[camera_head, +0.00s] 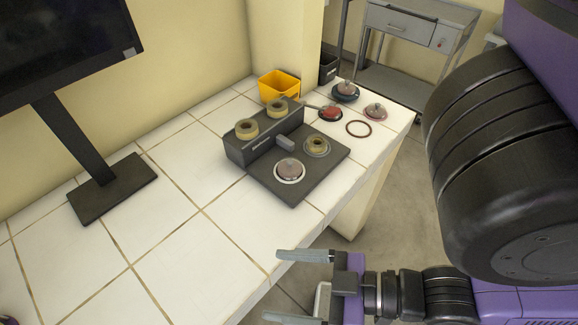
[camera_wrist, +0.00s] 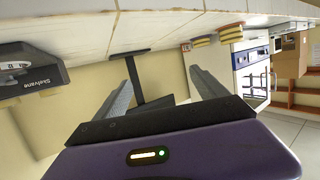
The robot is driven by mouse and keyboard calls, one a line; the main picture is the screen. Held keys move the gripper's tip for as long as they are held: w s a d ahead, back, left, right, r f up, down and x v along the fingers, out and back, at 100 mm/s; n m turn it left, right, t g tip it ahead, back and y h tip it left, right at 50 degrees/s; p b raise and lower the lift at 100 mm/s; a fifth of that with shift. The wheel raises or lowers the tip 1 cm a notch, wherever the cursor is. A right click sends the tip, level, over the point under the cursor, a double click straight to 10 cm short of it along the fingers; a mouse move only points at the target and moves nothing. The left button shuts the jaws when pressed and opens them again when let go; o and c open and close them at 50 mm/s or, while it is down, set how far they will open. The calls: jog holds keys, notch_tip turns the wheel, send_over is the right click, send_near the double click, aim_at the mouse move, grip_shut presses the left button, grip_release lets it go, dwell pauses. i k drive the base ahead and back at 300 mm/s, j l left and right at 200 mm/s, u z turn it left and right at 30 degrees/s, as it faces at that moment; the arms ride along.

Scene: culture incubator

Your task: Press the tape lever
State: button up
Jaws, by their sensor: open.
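The dark tape device (camera_head: 258,165) sits on the white tiled bench. It carries two tan tape rolls (camera_head: 247,128) on its raised back part. A grey block, which looks like the tape lever (camera_head: 285,142), juts from its front face above the flat base. A lidded round dish (camera_head: 289,170) and a ring-shaped tan piece (camera_head: 317,145) rest on that base. In the wrist view a labelled part of the device (camera_wrist: 38,78) shows at the left edge; the lever cannot be made out there. My gripper (camera_head: 290,287) is open and empty, near the bench's front edge and well apart from the device.
A yellow bin (camera_head: 279,86) stands behind the device. A red-topped dish (camera_head: 330,112), other lidded dishes (camera_head: 375,111) and a dark red ring (camera_head: 358,128) lie to its right. A monitor stand (camera_head: 112,188) is at left. The front-left tiles are clear.

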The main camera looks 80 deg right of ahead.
aim_at(331, 111)
jog(key=z, duration=1.65)
